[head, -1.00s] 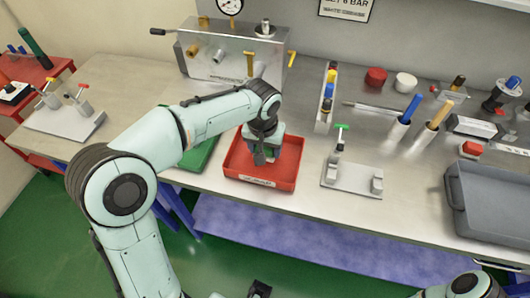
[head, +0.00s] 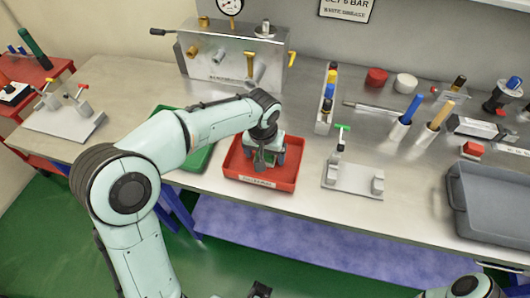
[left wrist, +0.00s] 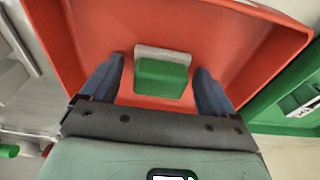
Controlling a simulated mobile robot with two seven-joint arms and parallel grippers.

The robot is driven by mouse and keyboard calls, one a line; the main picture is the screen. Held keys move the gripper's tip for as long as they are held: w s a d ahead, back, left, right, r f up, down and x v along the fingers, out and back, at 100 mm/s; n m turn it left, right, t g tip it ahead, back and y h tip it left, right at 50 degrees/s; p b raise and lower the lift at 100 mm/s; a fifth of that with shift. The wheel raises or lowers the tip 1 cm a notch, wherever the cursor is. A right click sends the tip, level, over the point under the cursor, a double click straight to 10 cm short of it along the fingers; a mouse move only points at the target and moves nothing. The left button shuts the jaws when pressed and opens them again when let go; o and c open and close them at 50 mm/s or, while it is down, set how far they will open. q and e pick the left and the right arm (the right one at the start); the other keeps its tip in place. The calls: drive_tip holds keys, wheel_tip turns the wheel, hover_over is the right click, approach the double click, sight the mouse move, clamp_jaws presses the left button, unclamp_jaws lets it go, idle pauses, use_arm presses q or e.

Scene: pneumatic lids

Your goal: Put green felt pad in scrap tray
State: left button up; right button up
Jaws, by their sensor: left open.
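A green pad (left wrist: 162,77) with a pale grey-white edge lies in the red tray (left wrist: 270,35), seen in the left wrist view. The red tray also shows on the bench in the head view (head: 234,169), with a label on its front that I cannot read clearly. My left gripper (left wrist: 158,88) is open, one dark blue finger on each side of the pad, with gaps between. In the head view, my left gripper (head: 265,163) points down inside the tray. My right gripper is out of view.
A green tray (head: 205,158) stands just left of the red one, partly behind my arm. A grey toggle-clamp fixture (head: 352,181) is to the right. A large grey bin (head: 490,205) stands at far right. A metal manifold (head: 230,58) stands behind.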

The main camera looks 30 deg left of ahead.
use_arm(q)
wheel_tip(320, 180, up, 12)
drive_tip(key=s+p, duration=0.1)
drive_tip(key=shift+s+d+p, duration=0.2)
drive_tip(key=shift+s+p, duration=0.15)
drive_tip(key=shift+s, duration=0.05)
idle(0.4)
